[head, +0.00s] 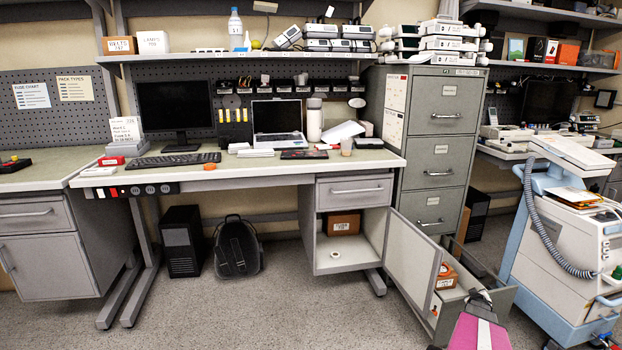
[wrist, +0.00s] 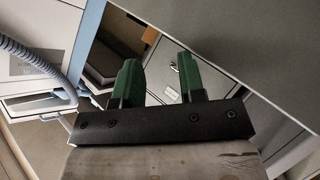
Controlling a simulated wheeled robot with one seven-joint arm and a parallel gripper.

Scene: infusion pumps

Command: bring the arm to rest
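My gripper (wrist: 158,70) shows in the wrist view, its two green fingers standing apart. Nothing is held between them. Past the fingertips lie pale and dark surfaces of furniture, and a large grey panel (wrist: 255,45) fills the upper right close by.
The cabinet door (head: 414,243) under the bench stands open. The filing cabinet's bottom drawer (head: 495,299) is pulled out, beside a pink and white object (head: 478,331). A blue-and-white cart (head: 556,245) with a coiled hose stands right. The floor (head: 255,310) at centre-left is clear.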

